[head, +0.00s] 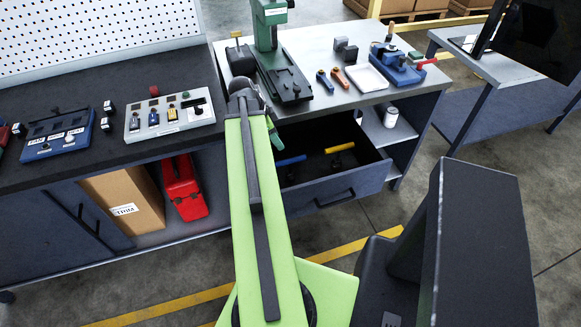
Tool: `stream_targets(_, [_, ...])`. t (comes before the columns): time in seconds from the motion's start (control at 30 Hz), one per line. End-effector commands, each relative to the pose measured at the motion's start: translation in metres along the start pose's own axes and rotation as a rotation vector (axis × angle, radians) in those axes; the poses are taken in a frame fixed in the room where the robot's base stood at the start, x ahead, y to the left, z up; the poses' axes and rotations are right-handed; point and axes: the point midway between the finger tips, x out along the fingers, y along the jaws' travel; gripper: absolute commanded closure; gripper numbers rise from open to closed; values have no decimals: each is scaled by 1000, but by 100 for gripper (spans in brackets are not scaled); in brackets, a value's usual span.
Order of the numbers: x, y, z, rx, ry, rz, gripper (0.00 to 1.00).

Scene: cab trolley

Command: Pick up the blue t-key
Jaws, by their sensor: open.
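The blue t-key (291,160) lies in the open drawer (353,190) below the lighter bench top, near the drawer's left side. Its blue bar shows clearly; its dark stem is hard to make out against the dark drawer floor. A yellow t-key (340,148) lies to its right in the same drawer, apart from it. My gripper (243,84) is at the far end of my green arm, by the front edge of the bench, up and left of the blue t-key. It is open, and its fingers are small and partly hidden by my arm.
A green press (282,72) stands on the bench behind my gripper. A small green part (273,133) shows beside my arm at the drawer's left; I cannot tell what it is. A white tray (365,77) and blue vise (398,66) stand right. A can (391,117) sits on the shelf.

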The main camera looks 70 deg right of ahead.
Motion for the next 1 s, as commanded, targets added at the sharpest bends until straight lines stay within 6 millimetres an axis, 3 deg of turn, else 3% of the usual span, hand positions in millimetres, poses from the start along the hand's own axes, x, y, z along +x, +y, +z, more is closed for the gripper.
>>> stream_targets(0.27, [17,1,-2,15,2,2,55])
stream_targets(0.73, [120,0,1,12,2,1,55])
stream_targets(1.0, [126,1,-1,11,2,1,55])
